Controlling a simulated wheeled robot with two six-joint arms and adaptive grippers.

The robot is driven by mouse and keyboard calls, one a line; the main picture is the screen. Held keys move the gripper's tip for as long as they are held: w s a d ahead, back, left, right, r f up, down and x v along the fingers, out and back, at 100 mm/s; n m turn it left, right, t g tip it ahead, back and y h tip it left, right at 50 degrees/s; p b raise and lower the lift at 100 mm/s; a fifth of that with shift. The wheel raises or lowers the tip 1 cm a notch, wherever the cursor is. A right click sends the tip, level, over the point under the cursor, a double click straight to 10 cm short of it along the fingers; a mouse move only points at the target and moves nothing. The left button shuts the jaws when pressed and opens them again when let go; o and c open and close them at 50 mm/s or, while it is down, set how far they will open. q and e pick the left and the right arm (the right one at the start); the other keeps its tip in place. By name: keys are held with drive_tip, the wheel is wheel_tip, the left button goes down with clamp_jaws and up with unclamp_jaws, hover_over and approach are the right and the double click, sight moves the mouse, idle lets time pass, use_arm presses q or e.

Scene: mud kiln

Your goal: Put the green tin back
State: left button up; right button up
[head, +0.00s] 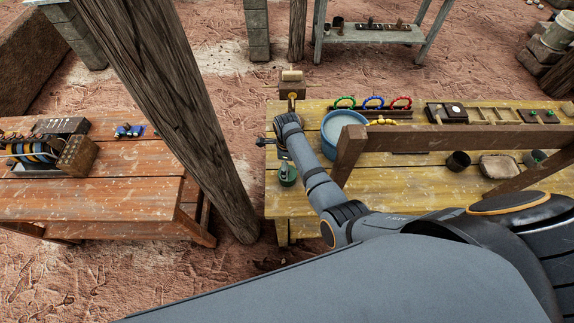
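A small dark green tin (287,177) with a narrower top stands near the left edge of the yellow plank table (390,190). My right arm reaches in from the right, and its gripper (281,154) is just above and behind the tin's top. The fingers are small and partly covered by my own wrist, so I cannot tell whether they are open or touch the tin. A second small pot with a greenish top (534,158) stands far right on the same table. My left gripper is not in view.
A blue bucket (329,149) of pale liquid stands right of my forearm. A wooden beam (450,138) crosses over the table. Behind are a rack with coloured rings (372,103) and a wooden stand (291,88). A thick post (185,105) separates the left table (90,198).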

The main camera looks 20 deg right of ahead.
wheel_tip(320, 180, up, 4)
drive_tip(key=shift+r, duration=0.15)
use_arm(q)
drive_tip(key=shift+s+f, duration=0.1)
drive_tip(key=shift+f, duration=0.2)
use_arm(e)
drive_tip(key=shift+a, duration=0.1)
